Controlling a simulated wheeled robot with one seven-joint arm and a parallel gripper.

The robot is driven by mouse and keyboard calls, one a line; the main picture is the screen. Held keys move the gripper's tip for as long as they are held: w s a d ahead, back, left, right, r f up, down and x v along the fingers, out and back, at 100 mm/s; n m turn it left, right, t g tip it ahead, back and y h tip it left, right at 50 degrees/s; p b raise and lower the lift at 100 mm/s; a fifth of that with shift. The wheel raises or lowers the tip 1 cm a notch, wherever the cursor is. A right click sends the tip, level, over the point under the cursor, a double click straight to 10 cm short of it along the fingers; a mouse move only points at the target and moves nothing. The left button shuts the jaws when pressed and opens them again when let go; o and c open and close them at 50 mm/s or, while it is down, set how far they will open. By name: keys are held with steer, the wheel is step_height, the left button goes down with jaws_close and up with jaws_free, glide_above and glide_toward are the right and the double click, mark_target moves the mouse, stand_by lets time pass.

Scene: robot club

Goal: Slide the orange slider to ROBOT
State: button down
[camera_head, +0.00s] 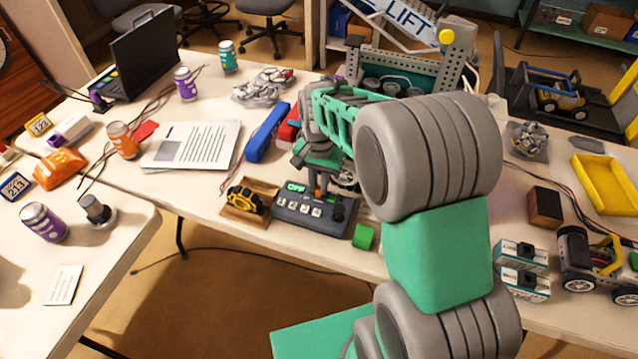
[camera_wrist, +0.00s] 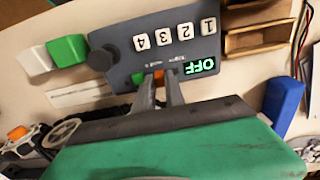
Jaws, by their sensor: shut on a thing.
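The dark control panel (camera_head: 283,222) lies on the table. It has a lit green OFF display (camera_head: 296,187), a row of numbered white keys and a black knob (camera_head: 339,213). In the wrist view the panel (camera_wrist: 128,36) appears upside down, with its display (camera_wrist: 200,66) at right. My gripper (camera_wrist: 160,86) is shut on the slider, which the fingers partly hide. In the head view my gripper (camera_head: 318,189) reaches down to the panel from behind. The slider's label is too small to read.
A green block (camera_head: 363,237) lies right of the panel; a wooden tray (camera_head: 236,216) with a yellow-black item stands left. A blue case (camera_head: 267,132) and paper sheets (camera_head: 193,145) lie farther left. My arm hides part of the table at right.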

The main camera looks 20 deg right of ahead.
mark_target(309, 192)
stand_by(0.4)
steer(key=shift+w+a+r, duration=0.1)
steer(key=shift+w+a, duration=0.7)
steer(key=shift+a, duration=0.2)
steer(key=c, duration=1.4)
jaws_free()
steer(key=shift+a, duration=0.15)
steer(key=shift+r, duration=0.1)
step_height(309, 192, up, 8)
steer(key=shift+f, duration=0.25)
